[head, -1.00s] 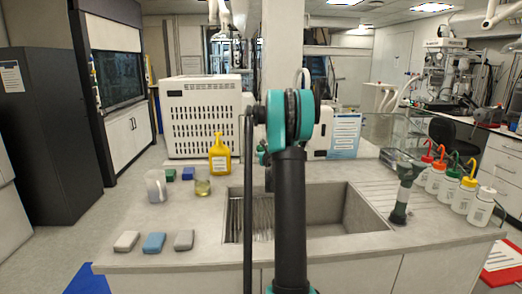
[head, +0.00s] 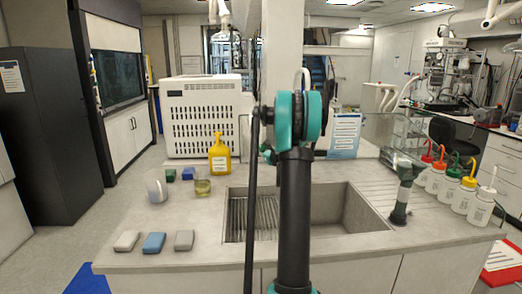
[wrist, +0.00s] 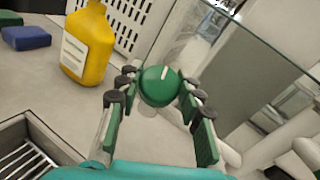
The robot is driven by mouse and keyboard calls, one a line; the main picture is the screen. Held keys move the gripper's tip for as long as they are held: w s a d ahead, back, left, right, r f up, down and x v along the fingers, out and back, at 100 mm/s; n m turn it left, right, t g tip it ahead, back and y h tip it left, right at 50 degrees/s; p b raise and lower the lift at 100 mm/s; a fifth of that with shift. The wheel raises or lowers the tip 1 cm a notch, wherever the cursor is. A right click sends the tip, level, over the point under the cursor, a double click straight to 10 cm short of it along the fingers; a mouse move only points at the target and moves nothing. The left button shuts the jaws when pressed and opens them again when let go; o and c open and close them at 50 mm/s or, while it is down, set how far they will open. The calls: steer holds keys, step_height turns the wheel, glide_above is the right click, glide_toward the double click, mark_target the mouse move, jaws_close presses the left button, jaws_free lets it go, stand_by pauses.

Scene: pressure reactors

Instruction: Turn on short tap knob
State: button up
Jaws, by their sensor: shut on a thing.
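The green round tap knob (wrist: 160,88) with a white line on its face shows in the wrist view. My gripper (wrist: 156,84) has its green finger pads on both sides of the knob and is shut on it. The white line points up and slightly right. Pale pipework (wrist: 178,117) shows just below the knob. In the head view my own arm stands in front of this spot, so I cannot clearly make out the knob or its tap there.
A yellow bottle (head: 220,155) stands left of the sink (head: 335,212); it also shows in the wrist view (wrist: 88,45). A glass panel (wrist: 245,45) is right of the knob. Several wash bottles (head: 481,207) line the right side. Sponges (head: 154,243) lie front left.

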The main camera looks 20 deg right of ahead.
steer(key=n+g+y, duration=0.2)
steer(key=n+y, duration=0.1)
steer(key=n, duration=0.1)
steer(key=n+g+y, duration=0.2)
steer(key=n+y, duration=0.1)
steer(key=n, duration=0.1)
steer(key=shift+n+g, duration=0.3)
steer(key=o, duration=1.2)
steer(key=shift+s, duration=0.1)
steer(key=v, duration=1.2)
